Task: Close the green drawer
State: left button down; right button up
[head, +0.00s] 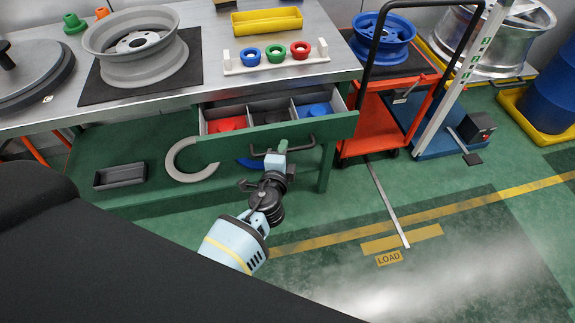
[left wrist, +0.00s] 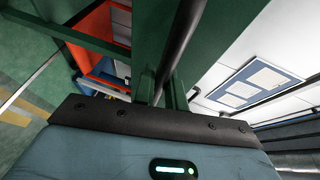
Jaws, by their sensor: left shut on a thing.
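The green drawer (head: 325,129) under the metal workbench is pulled open. A red part (head: 226,124), dark contents and a blue part (head: 314,110) lie in its divided compartments. A dark bar handle (head: 304,147) runs along its front. My left gripper (head: 278,154) is at the handle, shut on it near its middle. In the left wrist view the dark handle bar (left wrist: 182,38) runs down to the gripper, beside the green drawer front (left wrist: 230,30). The gripper's fingertips are partly hidden. My right gripper is not in view.
A grey wheel (head: 137,47) on a black mat, a yellow tray (head: 267,21) and a white rack (head: 277,66) with coloured rings sit on the bench. A grey ring (head: 188,165) and dark tray (head: 119,176) lie below. An orange cart (head: 371,125) stands at right.

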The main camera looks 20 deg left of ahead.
aim_at(272, 101)
pick_arm(q)
jog(key=w+a+b, duration=0.1)
jog(key=w+a, duration=0.2)
jog(key=w, duration=0.1)
jog(key=w+a+b, duration=0.2)
jog(key=w+a, duration=0.1)
jog(key=w, duration=0.2)
jog(key=w+a+b, duration=0.2)
jog(key=w+a, duration=0.1)
jog(key=w, duration=0.2)
jog(key=shift+a, duration=0.25)
jog(key=shift+w+a, duration=0.25)
jog(key=shift+w, duration=0.1)
jog(key=shift+a+r, duration=0.1)
jog(key=shift+r, duration=0.2)
jog(key=c, duration=1.5)
grip_release()
jog(key=shift+w+a, duration=0.1)
jog(key=shift+w, duration=0.1)
jog(key=shift+o, duration=0.2)
jog(key=shift+s, duration=0.1)
